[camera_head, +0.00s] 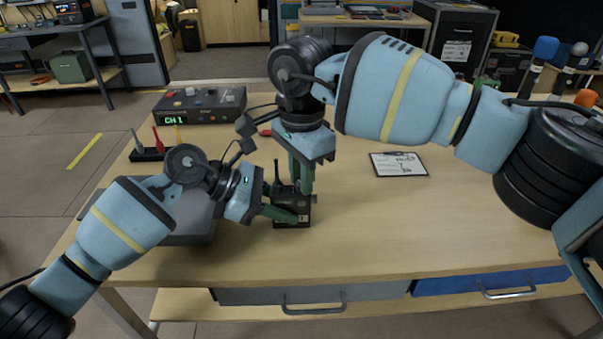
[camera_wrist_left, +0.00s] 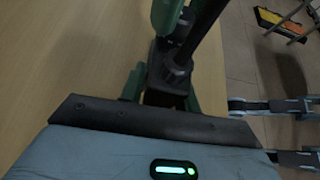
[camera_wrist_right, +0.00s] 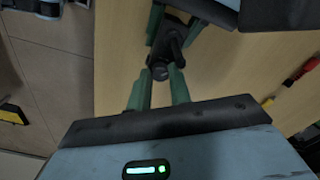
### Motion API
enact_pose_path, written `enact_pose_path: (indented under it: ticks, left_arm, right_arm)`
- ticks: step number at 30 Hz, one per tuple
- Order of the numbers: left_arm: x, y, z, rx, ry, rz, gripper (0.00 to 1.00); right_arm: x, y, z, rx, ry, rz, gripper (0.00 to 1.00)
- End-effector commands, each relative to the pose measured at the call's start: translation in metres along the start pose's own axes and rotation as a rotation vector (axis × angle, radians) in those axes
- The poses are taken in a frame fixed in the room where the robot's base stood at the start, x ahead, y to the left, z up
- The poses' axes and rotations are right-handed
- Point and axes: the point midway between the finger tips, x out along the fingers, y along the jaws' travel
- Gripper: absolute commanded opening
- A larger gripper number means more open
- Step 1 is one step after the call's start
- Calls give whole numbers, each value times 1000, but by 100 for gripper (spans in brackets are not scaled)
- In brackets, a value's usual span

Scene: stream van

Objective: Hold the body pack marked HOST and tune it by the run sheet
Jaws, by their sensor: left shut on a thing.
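A small black body pack (camera_head: 292,223) with a stub antenna (camera_head: 283,175) stands over the table near its front edge. My left gripper (camera_head: 287,207) is shut on its body from the left, and the pack also shows in the left wrist view (camera_wrist_left: 165,88). No HOST mark is readable. My right gripper (camera_head: 301,188) points down from above, its fingers apart on either side of the pack's top. In the right wrist view a dark round knob (camera_wrist_right: 160,72) lies between its fingertips; contact is unclear. The run sheet (camera_head: 399,164) lies on a clipboard to the right, its text too small to read.
A dark receiver (camera_head: 200,105) with a green CH1 display stands at the back left. A black holder (camera_head: 150,153) with coloured sticks stands before it. A grey case (camera_head: 190,225) lies behind my left arm. The table's right front is clear.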

Motion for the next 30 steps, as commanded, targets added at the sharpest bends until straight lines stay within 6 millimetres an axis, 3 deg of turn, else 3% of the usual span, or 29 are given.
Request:
enact_pose_path:
  ticks: [1, 3, 8, 15, 26, 30]
  left_arm:
    - [0, 0, 0, 0, 0, 0, 2]
    - [0, 0, 0, 0, 0, 0, 2]
    - [0, 0, 0, 0, 0, 0, 2]
    - [0, 0, 0, 0, 0, 0, 2]
    - [0, 0, 0, 0, 0, 0, 2]
    - [0, 0, 0, 0, 0, 0, 2]
  right_arm:
    - [0, 0, 0, 0, 0, 0, 13]
    - [0, 0, 0, 0, 0, 0, 4]
    - [0, 0, 0, 37, 0, 0, 4]
    - [0, 0, 0, 227, 0, 0, 3]
    - [0, 0, 0, 270, 0, 0, 3]
    - [0, 0, 0, 391, 0, -1, 3]
